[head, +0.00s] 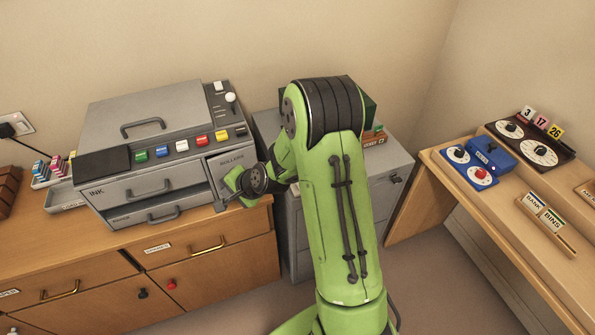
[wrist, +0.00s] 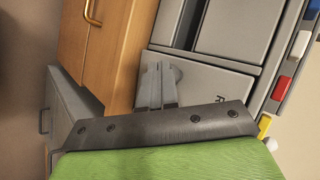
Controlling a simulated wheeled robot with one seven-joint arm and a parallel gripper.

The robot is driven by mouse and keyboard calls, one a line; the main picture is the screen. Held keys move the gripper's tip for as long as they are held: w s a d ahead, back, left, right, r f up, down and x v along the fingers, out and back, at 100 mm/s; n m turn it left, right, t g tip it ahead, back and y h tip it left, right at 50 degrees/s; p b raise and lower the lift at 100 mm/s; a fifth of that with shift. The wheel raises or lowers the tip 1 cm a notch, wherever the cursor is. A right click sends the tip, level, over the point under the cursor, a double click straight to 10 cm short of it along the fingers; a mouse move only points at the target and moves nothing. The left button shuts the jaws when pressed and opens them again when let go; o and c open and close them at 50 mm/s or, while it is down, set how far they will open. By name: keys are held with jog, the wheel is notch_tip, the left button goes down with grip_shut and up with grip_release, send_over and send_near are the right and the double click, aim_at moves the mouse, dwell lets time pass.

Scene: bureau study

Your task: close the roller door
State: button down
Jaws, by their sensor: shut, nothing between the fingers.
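The roller door (head: 229,160) is the grey panel marked ROLLERS at the right front of the grey printing machine (head: 150,105). Part of it shows in the wrist view as a grey panel (wrist: 212,82) with the letter R. My gripper (head: 220,206) is at the lower front of the door, with its fingers shut and empty. In the wrist view the fingers (wrist: 160,82) lie close against the grey panel. I cannot tell whether they touch it. The wrist and fingers hide the lower part of the door, and I cannot tell how far it stands open.
The machine stands on a wooden cabinet (head: 210,255) with brass handles. A grey filing cabinet (head: 395,190) stands just right, partly behind my arm. The ink drawer (head: 150,187) is left of the door. A wooden desk (head: 450,195) with dials stands at far right.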

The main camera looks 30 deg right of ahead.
jog(key=shift+w+a, duration=0.4)
jog(key=shift+w, duration=0.45)
jog(key=shift+w+r, duration=0.1)
